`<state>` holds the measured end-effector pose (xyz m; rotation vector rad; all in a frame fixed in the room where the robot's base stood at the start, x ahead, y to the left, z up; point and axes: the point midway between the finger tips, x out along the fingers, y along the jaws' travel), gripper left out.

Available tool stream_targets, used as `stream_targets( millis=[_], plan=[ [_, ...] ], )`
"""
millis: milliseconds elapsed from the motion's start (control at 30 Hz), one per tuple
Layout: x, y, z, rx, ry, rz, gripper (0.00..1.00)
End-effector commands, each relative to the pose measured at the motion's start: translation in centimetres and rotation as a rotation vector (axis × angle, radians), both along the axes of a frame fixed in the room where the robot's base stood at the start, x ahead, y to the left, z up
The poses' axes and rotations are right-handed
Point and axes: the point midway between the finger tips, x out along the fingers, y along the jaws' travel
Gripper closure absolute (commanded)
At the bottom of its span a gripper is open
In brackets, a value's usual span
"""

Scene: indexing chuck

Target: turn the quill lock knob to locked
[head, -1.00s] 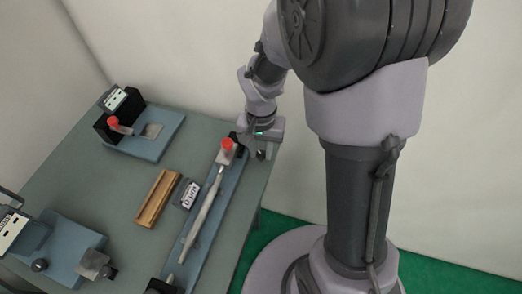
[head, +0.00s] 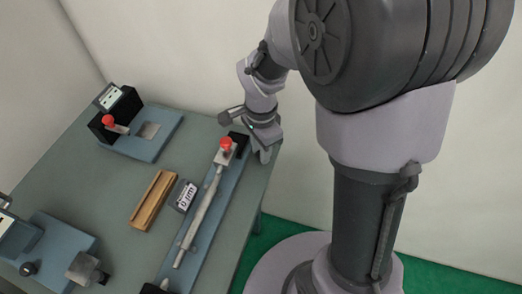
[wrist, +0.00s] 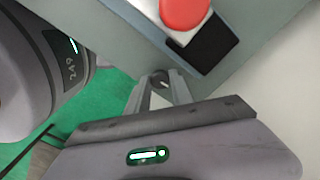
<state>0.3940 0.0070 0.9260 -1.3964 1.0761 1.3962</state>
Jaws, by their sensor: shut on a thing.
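A small dark round knob (wrist: 160,79) with a pale mark shows between my fingertips in the wrist view; I take it to be the quill lock knob. My gripper (wrist: 161,86) is shut on it, one finger on each side. In the head view my gripper (head: 264,150) is at the right side of the far end of the long blue fixture (head: 238,172), and the knob is hidden there. I cannot read whether the knob stands at locked.
A red ball handle (head: 226,144) stands on the fixture close to my gripper. A long pale bar (head: 197,222) lies along it. A small display (head: 185,196) and a wooden block (head: 153,201) are to the left. Other blue fixtures stand at the far left (head: 150,141) and near left (head: 60,243).

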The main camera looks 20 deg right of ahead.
Motion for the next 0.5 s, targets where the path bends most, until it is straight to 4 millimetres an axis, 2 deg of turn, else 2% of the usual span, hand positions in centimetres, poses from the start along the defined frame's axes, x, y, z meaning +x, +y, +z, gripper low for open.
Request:
stream_targets(
  millis=[500],
  plan=[
    [-0.01, -0.01, 0.00, 0.000, 0.000, -0.116, 1.00]
  ],
)
